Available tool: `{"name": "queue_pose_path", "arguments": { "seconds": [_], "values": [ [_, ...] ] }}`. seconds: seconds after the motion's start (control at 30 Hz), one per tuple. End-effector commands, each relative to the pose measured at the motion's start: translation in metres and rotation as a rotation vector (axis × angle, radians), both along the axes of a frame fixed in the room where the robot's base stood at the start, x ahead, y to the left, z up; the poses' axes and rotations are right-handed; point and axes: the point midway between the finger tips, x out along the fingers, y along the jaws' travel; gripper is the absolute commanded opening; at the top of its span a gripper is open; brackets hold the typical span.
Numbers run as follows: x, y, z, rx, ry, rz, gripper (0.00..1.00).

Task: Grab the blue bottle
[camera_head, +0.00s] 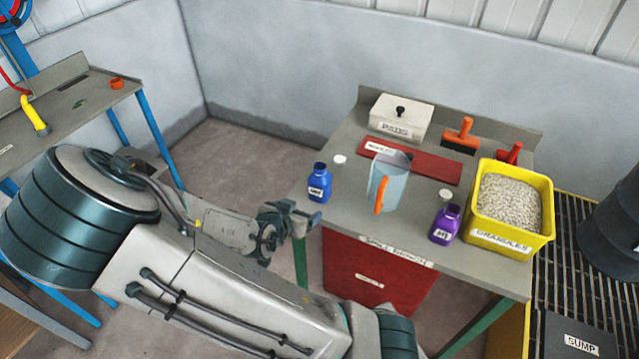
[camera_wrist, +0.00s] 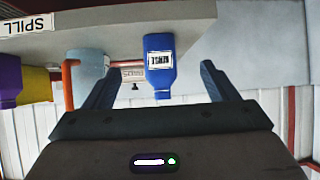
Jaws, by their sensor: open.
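The blue bottle (camera_head: 319,186) stands upright at the left front corner of the grey table. It has a white label. In the wrist view the blue bottle (camera_wrist: 159,72) appears upside down, and its label seems to read RINSE. My gripper (camera_head: 300,216) is in front of and to the lower left of the bottle in the head view. In the wrist view my gripper (camera_wrist: 158,78) is open, with a finger on each side of the bottle in the picture and gaps on both sides. I cannot tell how far ahead of the fingertips the bottle stands.
A clear jug (camera_head: 384,172) with an orange handle stands right of the bottle. A small white cap (camera_head: 340,159) lies behind it. A purple bottle (camera_head: 445,224) and a yellow granules tub (camera_head: 512,237) are farther right. The table edge (camera_head: 400,248) is close to my arm.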

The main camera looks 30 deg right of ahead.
Motion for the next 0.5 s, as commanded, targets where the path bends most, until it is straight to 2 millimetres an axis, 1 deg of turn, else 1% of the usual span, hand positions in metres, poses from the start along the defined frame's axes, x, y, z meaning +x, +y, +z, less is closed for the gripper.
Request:
{"name": "queue_pose_path", "arguments": {
  "seconds": [0.03,0.1,0.2,0.33,0.5],
  "values": [
    [0.002,-0.003,0.008,-0.051,-0.037,-0.003,0.80],
    [0.004,-0.007,0.018,-0.099,-0.081,-0.010,0.80],
    [0.006,-0.011,0.026,-0.139,-0.119,-0.016,0.80],
    [0.012,-0.017,0.026,-0.153,-0.135,-0.021,0.80],
    [0.025,-0.034,0.016,-0.151,-0.132,-0.022,0.80]
  ]
}}
